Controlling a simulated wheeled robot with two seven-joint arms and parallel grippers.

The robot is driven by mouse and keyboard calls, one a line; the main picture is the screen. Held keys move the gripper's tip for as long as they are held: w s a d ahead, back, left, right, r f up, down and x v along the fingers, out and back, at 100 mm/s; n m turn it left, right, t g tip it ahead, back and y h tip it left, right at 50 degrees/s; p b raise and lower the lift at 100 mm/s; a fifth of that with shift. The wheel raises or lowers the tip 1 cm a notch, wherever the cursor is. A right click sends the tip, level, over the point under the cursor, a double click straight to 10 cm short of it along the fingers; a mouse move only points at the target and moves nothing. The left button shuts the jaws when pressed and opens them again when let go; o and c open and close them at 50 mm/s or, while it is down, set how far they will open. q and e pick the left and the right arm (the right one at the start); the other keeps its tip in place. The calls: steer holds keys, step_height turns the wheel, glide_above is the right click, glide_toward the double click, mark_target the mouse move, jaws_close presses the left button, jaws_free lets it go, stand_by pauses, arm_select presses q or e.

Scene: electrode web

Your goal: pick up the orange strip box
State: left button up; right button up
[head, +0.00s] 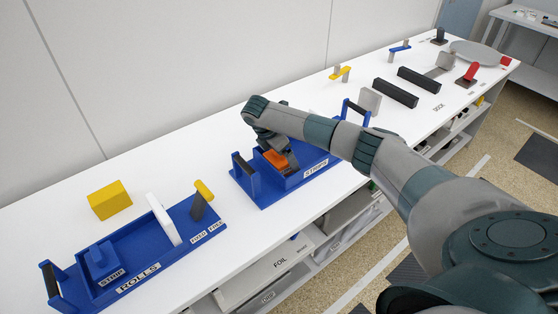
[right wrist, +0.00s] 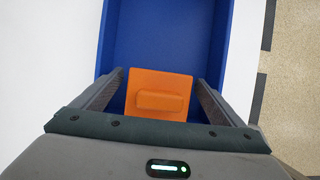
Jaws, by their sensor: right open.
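The orange strip box (head: 274,158) sits in the blue tray labelled STRIPS (head: 262,196), near the tray's left end. In the right wrist view the box (right wrist: 158,84) shows its top with a raised bar, and the blue tray floor (right wrist: 165,35) lies around it. My right gripper (head: 283,160) is over the tray at the box. In the right wrist view my right gripper (right wrist: 163,98) is open, with one finger on each side of the box; whether the fingers touch it cannot be told. My left gripper is not in view.
A blue ROLLS tray (head: 180,255) and a yellow block (head: 110,200) stand to the left on the white table. Black bars (head: 396,92), a red-handled item (head: 469,73) and a grey disc (head: 476,52) are farther right. The STRIPS tray has upright handles at its ends.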

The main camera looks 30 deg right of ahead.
stand_by(0.3)
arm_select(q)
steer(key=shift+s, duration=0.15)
arm_select(e)
steer(key=c, duration=1.1)
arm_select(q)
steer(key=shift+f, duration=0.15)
arm_select(e)
steer(key=shift+r, duration=0.15)
steer(key=shift+c, duration=0.2)
steer(key=shift+w+r+b, duration=0.1)
steer(key=shift+r+b, duration=0.3)
steer(key=shift+r, duration=0.2)
step_height(320, 180, up, 2)
steer(key=shift+r+b, duration=0.25)
steer(key=shift+b, duration=0.4)
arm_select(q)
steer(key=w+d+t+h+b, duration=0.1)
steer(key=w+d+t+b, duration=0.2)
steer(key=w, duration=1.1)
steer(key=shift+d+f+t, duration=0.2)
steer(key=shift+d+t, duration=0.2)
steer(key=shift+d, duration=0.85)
arm_select(e)
steer(key=s+d+r, duration=0.7)
steer(key=s, duration=0.2)
steer(key=shift+d, duration=0.35)
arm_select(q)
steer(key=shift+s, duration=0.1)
